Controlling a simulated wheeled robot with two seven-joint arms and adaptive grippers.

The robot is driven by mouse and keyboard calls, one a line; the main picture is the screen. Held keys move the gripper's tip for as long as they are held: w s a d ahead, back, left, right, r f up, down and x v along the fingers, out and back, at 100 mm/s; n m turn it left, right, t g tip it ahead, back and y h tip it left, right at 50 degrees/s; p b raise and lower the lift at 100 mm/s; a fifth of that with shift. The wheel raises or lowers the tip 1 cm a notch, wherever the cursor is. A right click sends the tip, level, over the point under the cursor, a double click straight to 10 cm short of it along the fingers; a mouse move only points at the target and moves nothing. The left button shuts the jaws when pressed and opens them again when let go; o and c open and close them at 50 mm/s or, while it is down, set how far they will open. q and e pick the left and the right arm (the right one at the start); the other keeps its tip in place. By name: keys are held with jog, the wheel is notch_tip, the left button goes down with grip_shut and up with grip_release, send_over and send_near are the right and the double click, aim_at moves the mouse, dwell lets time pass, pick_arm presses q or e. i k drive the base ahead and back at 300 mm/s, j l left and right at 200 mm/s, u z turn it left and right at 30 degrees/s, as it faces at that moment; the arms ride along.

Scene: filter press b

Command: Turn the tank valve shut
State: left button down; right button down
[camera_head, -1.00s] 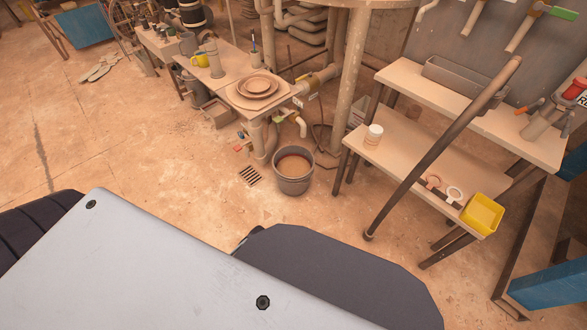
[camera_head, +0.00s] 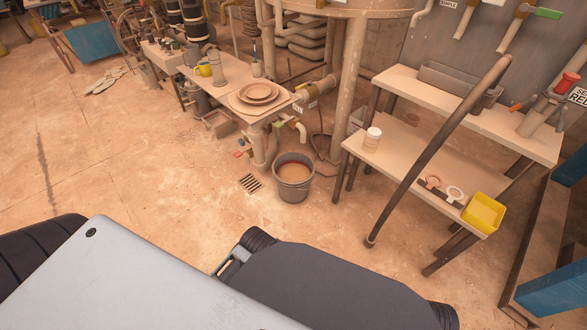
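The tank (camera_head: 345,9) stands on legs at the top centre, mostly cut off by the frame. A pipe (camera_head: 318,90) runs low beside it, with a small white tag (camera_head: 298,109) near its left end. A small yellowish fitting (camera_head: 290,119) and a pale downturned spout (camera_head: 301,132) sit below the tag. I cannot tell for certain which part is the tank valve or how its handle stands. A grey bucket (camera_head: 293,180) with brown contents stands on the floor below the spout. Neither gripper shows; my own body covers the bottom of the view.
A bench with plates (camera_head: 258,92) and a yellow mug (camera_head: 204,69) stands left of the pipe. A two-level table (camera_head: 405,150) with a yellow bin (camera_head: 483,213) stands at right, a dark slanted bar (camera_head: 440,150) before it. A floor drain (camera_head: 251,183) lies left of the bucket. The left floor is open.

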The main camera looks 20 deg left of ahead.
aim_at(303, 85)
jog(key=i+j+u, duration=0.35)
jog(key=i, duration=0.55)
jog(key=i+u, duration=0.4)
jog(key=i, duration=0.55)
